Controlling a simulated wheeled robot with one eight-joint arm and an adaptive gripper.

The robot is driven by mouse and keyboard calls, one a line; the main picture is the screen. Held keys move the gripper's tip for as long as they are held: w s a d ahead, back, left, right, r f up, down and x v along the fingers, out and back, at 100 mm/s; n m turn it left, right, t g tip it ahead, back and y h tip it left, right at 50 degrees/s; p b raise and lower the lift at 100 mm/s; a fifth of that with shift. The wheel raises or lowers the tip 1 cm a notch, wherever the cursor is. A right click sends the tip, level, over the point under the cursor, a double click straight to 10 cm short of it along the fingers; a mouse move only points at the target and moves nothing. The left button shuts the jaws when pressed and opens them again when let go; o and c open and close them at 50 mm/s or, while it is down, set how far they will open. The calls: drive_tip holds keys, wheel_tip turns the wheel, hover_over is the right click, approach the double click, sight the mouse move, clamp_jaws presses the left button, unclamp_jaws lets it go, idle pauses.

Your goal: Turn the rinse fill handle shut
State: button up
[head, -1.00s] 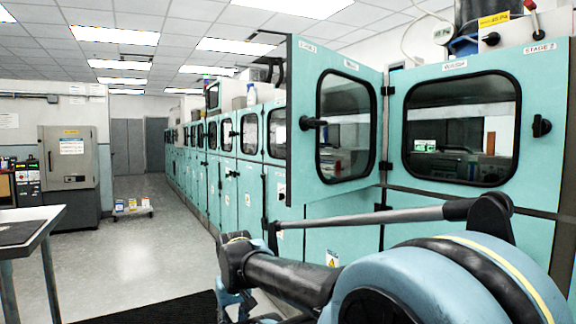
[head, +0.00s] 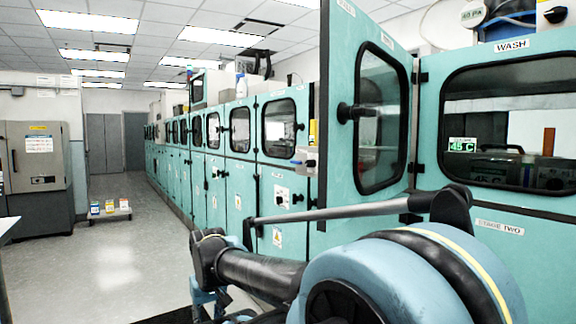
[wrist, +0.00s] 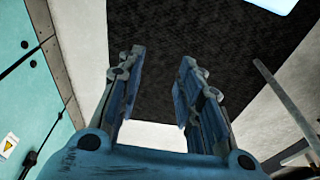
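I cannot tell which fitting is the rinse fill handle; no readable rinse label shows. In the head view, a small panel with a dark knob (head: 282,196) sits on the lower teal cabinets, left of the open door. Another dark fitting on a grey box (head: 306,161) shows just left of that door's edge. My gripper (wrist: 158,85) is open in the wrist view, with two blue-grey fingers apart and nothing between them. It points at the dark floor mat. In the head view only part of it shows, low at the left of my arm.
A teal door (head: 340,100) stands open across the cabinet row, close to my arm. The wash window (head: 500,130) is at right. A low cart with bottles (head: 109,213) stands on the floor ahead. The grey aisle floor (head: 115,265) is clear. A grey cabinet (head: 38,170) is at left.

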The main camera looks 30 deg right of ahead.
drive_tip(key=shift+o, duration=1)
drive_tip(key=shift+w, duration=0.1)
drive_tip(key=o, duration=0.8)
drive_tip(key=shift+s+d+r+n+h, duration=0.3)
drive_tip(key=shift+d+r, duration=0.25)
drive_tip(key=shift+r, duration=0.15)
drive_tip(key=n+g+h, duration=0.1)
drive_tip(key=n+h, duration=1.6)
drive_tip(key=n, duration=0.1)
approach(294, 162)
drive_tip(key=d, duration=0.9)
drive_tip(key=shift+w+d+f, duration=0.15)
drive_tip(key=shift+w+d, duration=0.05)
drive_tip(key=shift+w, duration=0.15)
drive_tip(key=c, duration=1.1)
